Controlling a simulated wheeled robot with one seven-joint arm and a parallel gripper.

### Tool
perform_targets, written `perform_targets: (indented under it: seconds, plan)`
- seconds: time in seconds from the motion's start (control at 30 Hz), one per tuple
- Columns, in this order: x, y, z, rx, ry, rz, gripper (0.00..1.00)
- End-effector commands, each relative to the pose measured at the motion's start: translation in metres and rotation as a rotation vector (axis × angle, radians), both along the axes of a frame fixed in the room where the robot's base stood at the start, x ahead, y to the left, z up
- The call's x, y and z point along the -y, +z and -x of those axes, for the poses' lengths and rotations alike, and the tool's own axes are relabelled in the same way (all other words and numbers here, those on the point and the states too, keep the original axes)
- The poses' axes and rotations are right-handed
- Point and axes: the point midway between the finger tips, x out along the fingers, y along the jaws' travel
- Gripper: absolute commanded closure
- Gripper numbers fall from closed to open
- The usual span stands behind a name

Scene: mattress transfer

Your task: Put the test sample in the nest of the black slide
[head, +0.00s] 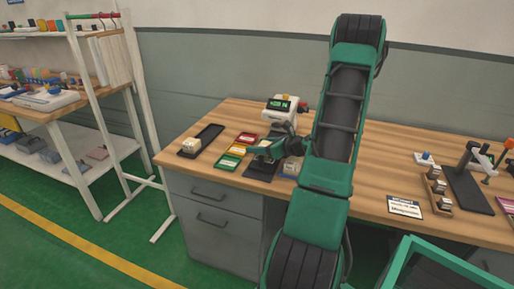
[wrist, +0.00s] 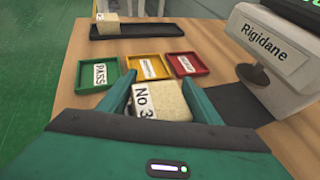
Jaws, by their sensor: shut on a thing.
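The test sample, a cream foam block labelled "No 3" (wrist: 160,101), is between the two green fingers of my gripper (wrist: 158,97). My gripper is shut on it. In the head view my gripper (head: 268,150) is low over the bench, in front of the white tester. A black plate (head: 260,174), which looks like the black slide, shows beneath and in front of my gripper. In the wrist view a dark surface (wrist: 243,108) shows right of the fingers, under the tester marked "Rigidane" (wrist: 267,45). The nest is hidden, and I cannot tell whether the sample touches anything.
Green PASS (wrist: 98,76), yellow (wrist: 150,67) and red (wrist: 188,65) trays lie just beyond my fingers. A black tray (head: 208,136) holding another foam block (head: 191,145) is at the left. A sign (head: 404,206) and a stand (head: 468,185) are at the right.

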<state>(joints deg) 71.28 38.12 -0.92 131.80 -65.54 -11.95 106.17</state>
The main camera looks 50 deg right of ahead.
Motion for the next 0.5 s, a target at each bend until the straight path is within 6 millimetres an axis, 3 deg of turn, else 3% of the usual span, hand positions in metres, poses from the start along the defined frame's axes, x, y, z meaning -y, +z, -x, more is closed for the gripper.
perform_targets:
  seconds: [0.3,0.33,0.37,0.4,0.5]
  plan:
    - [0.0004,-0.0017,0.0001,0.001,-0.001,0.0,0.63]
    - [0.0005,-0.0013,0.0001,0.001,-0.001,0.001,0.35]
    - [0.0005,-0.0011,0.0001,0.001,-0.001,0.001,0.27]
    - [0.0005,-0.001,0.0001,0.001,-0.001,0.001,0.21]
    - [0.0006,-0.001,0.0002,0.001,-0.001,0.001,0.21]
